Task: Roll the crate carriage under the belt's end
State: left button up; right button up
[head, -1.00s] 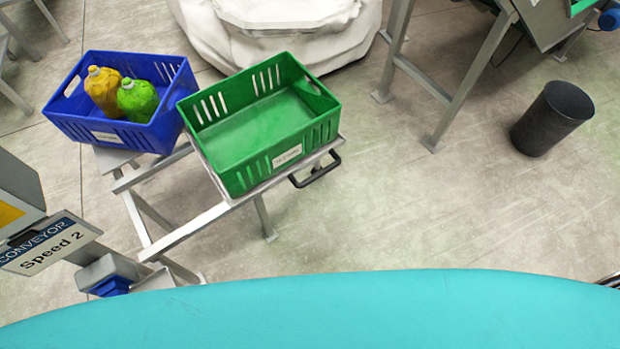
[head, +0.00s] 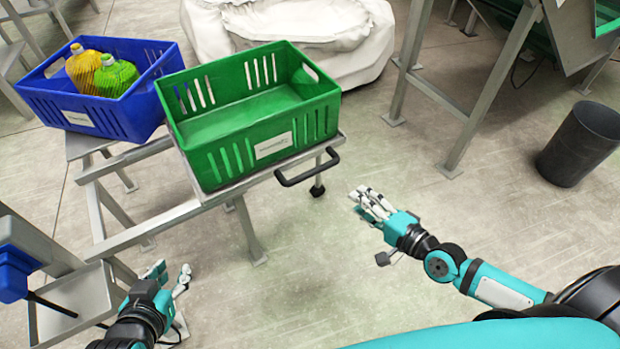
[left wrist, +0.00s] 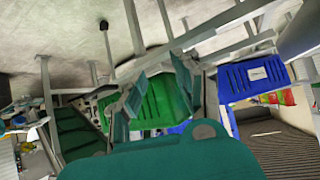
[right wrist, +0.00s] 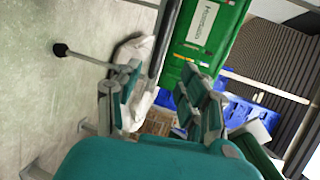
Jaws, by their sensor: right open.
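The crate carriage (head: 232,190) is a grey metal frame with a wheeled leg and a dark handle (head: 308,173) on its right side. An empty green crate (head: 227,162) sits on it. My right gripper (head: 366,202) is open and empty, right of and below the handle, apart from it. The green crate also shows in the right wrist view (right wrist: 190,62). My left gripper (head: 172,279) is open and empty at the lower left, clear of the frame. A dark ribbed surface, seemingly the belt (right wrist: 275,60), shows in the right wrist view.
A blue crate (head: 125,115) with a yellow bottle (head: 84,68) and a green bottle (head: 116,76) stands left of the green crate. A white sack (head: 300,30) lies behind. A black bin (head: 580,145) stands at right.

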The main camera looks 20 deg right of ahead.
send_near(317, 173)
jog(key=x, duration=0.3)
jog(key=b+x, duration=0.2)
jog(key=x, duration=0.5)
pick_arm(q)
jog(key=w+d+r+t+h, duration=0.1)
jog(key=w+d+r+t, duration=0.1)
jog(key=w+r+t, duration=0.3)
jog(key=shift+d+r+t+h, duration=0.3)
jog(key=shift+r+h, duration=0.1)
jog(key=shift+r, duration=1)
pick_arm(e)
jog(key=shift+w+a+f, duration=0.1)
jog(key=shift+w+a, duration=0.1)
jog(key=shift+w, duration=0.3)
grip_shut()
jog(key=shift+f, duration=0.1)
